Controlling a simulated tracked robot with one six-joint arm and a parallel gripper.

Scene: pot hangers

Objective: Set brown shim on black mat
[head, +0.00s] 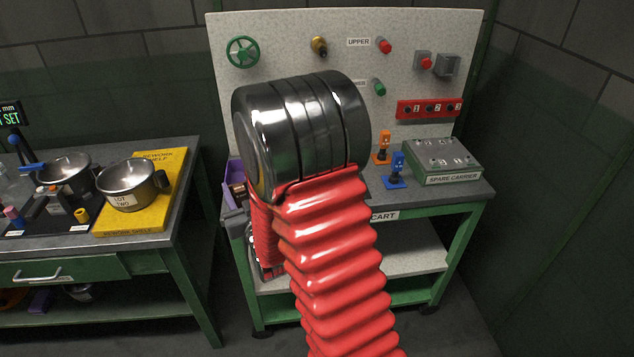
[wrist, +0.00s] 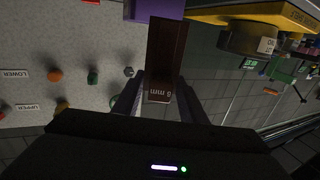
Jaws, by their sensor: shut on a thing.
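A brown shim (wrist: 166,55) with a white "mm" label, its digit unclear, stands out between the fingers of my gripper (wrist: 157,98) in the wrist view. The gripper is shut on it. In the head view my red arm and its dark metal wrist hide the gripper, and I cannot make out the held shim. The black mat (head: 50,224) lies on the left bench, left of the yellow rework shelf. Small items stand on it, among them a dark device, a pink and blue peg and a yellow piece. My arm is over the cart, well right of the mat.
A purple bin (head: 233,187) sits at the cart's left edge, partly hidden; it also shows in the wrist view (wrist: 150,9). A steel pot (head: 132,186) stands on the yellow shelf (head: 166,206), another pot (head: 64,172) behind the mat. A floor gap separates bench and cart.

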